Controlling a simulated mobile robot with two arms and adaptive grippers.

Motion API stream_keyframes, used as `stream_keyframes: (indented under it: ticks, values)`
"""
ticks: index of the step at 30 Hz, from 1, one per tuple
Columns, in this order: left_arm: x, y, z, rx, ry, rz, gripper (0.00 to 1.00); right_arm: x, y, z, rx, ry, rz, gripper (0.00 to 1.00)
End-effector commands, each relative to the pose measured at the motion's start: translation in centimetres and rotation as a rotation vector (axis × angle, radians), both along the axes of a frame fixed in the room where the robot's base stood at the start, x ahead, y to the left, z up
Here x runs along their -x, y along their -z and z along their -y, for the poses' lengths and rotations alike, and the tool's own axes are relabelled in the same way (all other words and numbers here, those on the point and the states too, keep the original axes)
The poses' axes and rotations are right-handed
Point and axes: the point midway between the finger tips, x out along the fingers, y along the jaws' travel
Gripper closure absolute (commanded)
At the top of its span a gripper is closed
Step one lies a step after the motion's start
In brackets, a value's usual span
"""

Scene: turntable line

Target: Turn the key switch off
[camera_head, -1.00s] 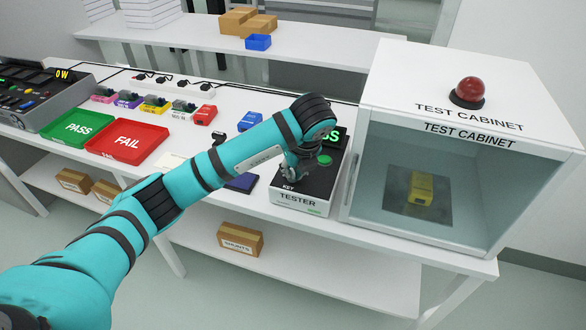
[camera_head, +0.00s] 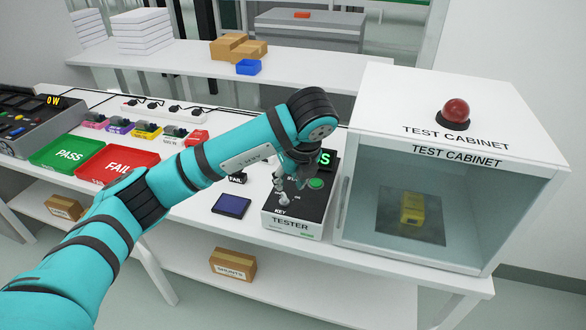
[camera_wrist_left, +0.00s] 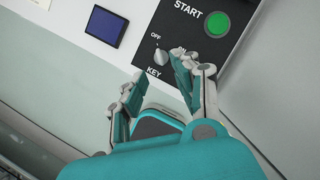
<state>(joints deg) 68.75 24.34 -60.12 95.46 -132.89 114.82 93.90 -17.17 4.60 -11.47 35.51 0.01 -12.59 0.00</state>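The tester (camera_head: 296,224) is a white and black box on the bench, with a green START button (camera_wrist_left: 217,24). Its key switch (camera_wrist_left: 161,57) is a small silver knob between the KEY, OFF and ON labels. Its narrow end seems to lean toward OFF, but I cannot be sure. My left gripper (camera_wrist_left: 157,74) is open over the tester, its fingers apart near the key switch. One fingertip looks close to the knob; contact is unclear. The left gripper also shows in the head view (camera_head: 290,188). My right gripper is out of view.
The test cabinet (camera_head: 520,215) stands right of the tester, with a red lamp (camera_head: 456,109) on top and a yellow unit (camera_head: 412,208) inside. A dark blue pad (camera_head: 231,206) lies left of the tester. Green PASS (camera_head: 60,163) and red FAIL (camera_head: 95,172) trays are further left.

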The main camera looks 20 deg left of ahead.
Motion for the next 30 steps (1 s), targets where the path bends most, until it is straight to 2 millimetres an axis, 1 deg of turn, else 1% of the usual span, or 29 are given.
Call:
stream_keyframes:
  ticks: [1, 3, 6, 10, 14, 26, 30]
  values:
    - [0.1, -1.1, 0.2, -0.003, 0.001, 0.007, 0.7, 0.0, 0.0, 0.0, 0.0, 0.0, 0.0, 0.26]
    - [0.5, -2.1, 0.5, -0.001, 0.001, 0.006, 0.7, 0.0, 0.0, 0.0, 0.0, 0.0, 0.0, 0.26]
    - [0.9, -3.3, 0.8, -0.001, 0.001, 0.003, 0.7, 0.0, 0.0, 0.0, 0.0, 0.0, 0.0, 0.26]
    - [1.2, -4.1, 1.1, 0.0, -0.001, 0.002, 0.7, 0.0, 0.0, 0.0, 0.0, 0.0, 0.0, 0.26]
    - [1.4, -4.4, 1.2, 0.0, -0.001, -0.001, 0.7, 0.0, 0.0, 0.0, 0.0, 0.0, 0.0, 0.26]
    - [1.4, -4.4, 1.2, 0.001, -0.001, -0.001, 0.7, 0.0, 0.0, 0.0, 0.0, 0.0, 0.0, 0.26]
    - [1.4, -4.4, 1.2, 0.001, 0.0, -0.001, 0.7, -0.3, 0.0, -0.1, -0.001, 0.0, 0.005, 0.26]
